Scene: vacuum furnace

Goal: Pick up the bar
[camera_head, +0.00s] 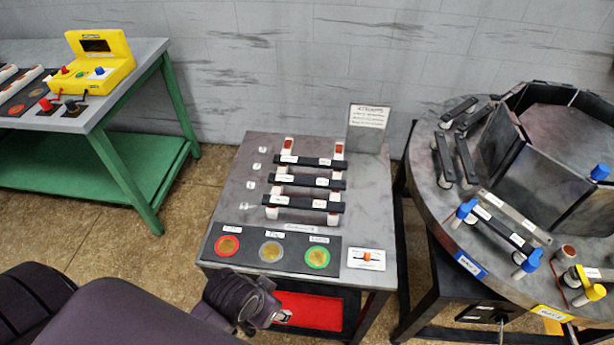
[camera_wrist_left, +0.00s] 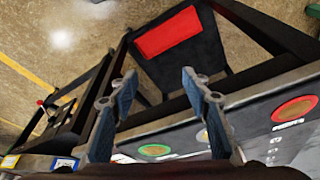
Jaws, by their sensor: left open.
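Several black bars with white labels lie across two white rails on the grey table (camera_head: 226,200). The farthest bar (camera_head: 311,162), the middle bar (camera_head: 306,181) and the nearest bar (camera_head: 303,203) are spaced apart. My left gripper (camera_head: 262,310) is low at the table's front edge in the head view, away from the bars. In the left wrist view my left gripper (camera_wrist_left: 155,80) has its two fingers spread, with nothing between them. The bars are not visible in that view. My right gripper is not in view.
A panel with red (camera_head: 227,245), grey and green circles lies in front of the bars. A slider box (camera_head: 366,259) and a sign (camera_head: 368,122) stand on the same table. A round furnace table (camera_head: 430,190) is at right. A green bench (camera_head: 150,120) with a yellow console (camera_head: 95,62) is at left.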

